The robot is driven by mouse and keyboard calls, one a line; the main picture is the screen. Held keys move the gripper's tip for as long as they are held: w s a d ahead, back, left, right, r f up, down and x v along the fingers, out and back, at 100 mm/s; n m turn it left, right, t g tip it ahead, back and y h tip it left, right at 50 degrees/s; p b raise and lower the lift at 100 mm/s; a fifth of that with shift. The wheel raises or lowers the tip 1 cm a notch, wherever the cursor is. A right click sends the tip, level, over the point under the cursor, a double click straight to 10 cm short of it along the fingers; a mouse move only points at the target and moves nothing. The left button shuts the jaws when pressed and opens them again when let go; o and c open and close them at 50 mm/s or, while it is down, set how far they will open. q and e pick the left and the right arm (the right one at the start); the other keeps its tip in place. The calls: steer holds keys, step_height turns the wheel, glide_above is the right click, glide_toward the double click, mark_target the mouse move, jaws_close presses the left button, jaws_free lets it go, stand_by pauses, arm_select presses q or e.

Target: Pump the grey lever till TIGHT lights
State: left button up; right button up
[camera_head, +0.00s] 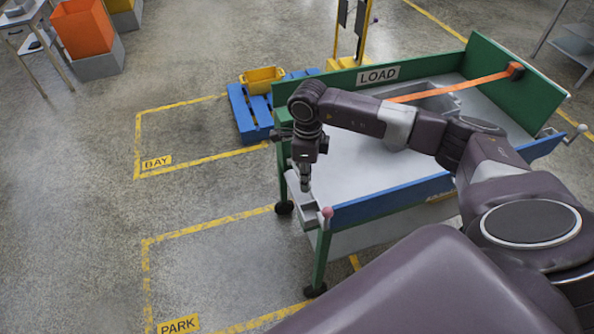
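My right gripper (305,184) points down over the near left corner of the cart, close to a pink-knobbed fitting (327,212). Its tip looks narrow from here, and I cannot tell whether its fingers are open or shut. An orange strap (455,87) runs over the load in the cart to a small orange and dark fitting (515,70) on the right green wall. I cannot make out a grey lever or a TIGHT light. My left gripper is not in view.
The cart (430,50) has green end walls, a blue near side and a LOAD sign. Yellow floor lines mark the BAY and PARK areas, both clear. An orange bin (85,30) stands at top left.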

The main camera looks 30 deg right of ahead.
steer(key=shift+s+f, duration=0.1)
steer(key=shift+f, duration=0.5)
steer(key=shift+s+f+b, duration=0.1)
steer(key=shift+f+b, duration=0.95)
steer(key=shift+b, duration=0.15)
steer(key=shift+w+r+p, duration=0.15)
steer(key=shift+r+p, duration=0.7)
steer(key=shift+r, duration=0.55)
steer(key=shift+w+r+p, duration=0.1)
steer(key=shift+r+p, duration=0.75)
steer(key=shift+r, duration=0.55)
steer(key=r, duration=0.1)
steer(key=w+r+p, duration=0.1)
steer(key=r, duration=0.2)
steer(key=shift+w+d+r, duration=0.1)
steer(key=shift+w+d, duration=0.1)
steer(key=shift+w, duration=0.2)
steer(key=shift+s+a+f+b, duration=0.1)
steer(key=shift+s+f+b, duration=0.15)
steer(key=shift+f+b, duration=0.4)
steer(key=shift+s+d+f+b, duration=0.1)
steer(key=shift+s+f+b, duration=0.15)
steer(key=shift+f, duration=0.65)
steer(key=shift+s+a+f+b, duration=0.1)
steer(key=shift+s+f+b, duration=0.1)
steer(key=shift+f+b, duration=0.45)
steer(key=shift+f, duration=0.25)
